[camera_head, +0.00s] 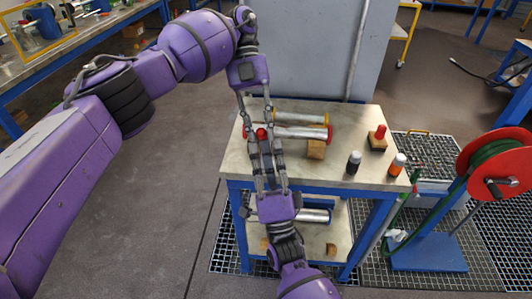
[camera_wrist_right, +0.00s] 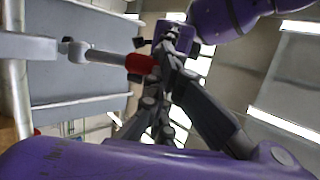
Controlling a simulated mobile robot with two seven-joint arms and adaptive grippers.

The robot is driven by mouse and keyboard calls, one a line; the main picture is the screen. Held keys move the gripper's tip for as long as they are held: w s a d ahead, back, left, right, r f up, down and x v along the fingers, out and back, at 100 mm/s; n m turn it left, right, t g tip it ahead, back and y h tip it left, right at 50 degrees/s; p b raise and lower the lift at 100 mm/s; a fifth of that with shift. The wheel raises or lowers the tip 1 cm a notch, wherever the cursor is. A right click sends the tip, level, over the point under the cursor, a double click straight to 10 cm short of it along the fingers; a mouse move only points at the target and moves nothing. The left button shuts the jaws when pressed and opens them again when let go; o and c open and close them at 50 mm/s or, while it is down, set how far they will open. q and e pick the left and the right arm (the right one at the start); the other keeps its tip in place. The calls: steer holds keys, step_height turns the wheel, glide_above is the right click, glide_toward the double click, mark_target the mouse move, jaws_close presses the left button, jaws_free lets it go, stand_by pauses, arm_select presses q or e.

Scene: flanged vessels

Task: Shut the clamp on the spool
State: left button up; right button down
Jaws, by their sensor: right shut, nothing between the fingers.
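A silvery spool (camera_head: 300,132) lies across the bench top with a red ring at its right end. A small red part (camera_head: 261,133), perhaps the clamp's handle, shows at its left end. In the right wrist view a red grip (camera_wrist_right: 139,63) on a metal rod points at the dark fingers. My left gripper (camera_head: 257,122) reaches down over the spool's left end; its fingers look apart, but their hold is hidden. My right gripper (camera_head: 265,142) reaches up from the front, shut and empty, close beside the red part. The clamp's body is mostly hidden by the fingers.
Behind the spool lies a yellow-ended cylinder (camera_head: 301,117). A wooden block (camera_head: 316,149), a red-topped block (camera_head: 377,139) and two small bottles (camera_head: 354,162) (camera_head: 397,165) stand to the right. A red hose reel (camera_head: 494,165) stands beside the bench. The bench's front middle is clear.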

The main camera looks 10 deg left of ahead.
arm_select(q)
steer(key=shift+o, duration=1.1)
steer(key=shift+s+f, duration=0.1)
steer(key=shift+f, duration=0.1)
steer(key=shift+d, duration=0.1)
arm_select(e)
steer(key=shift+a+r, duration=0.15)
steer(key=shift+r, duration=0.2)
arm_select(q)
steer(key=shift+r, duration=0.15)
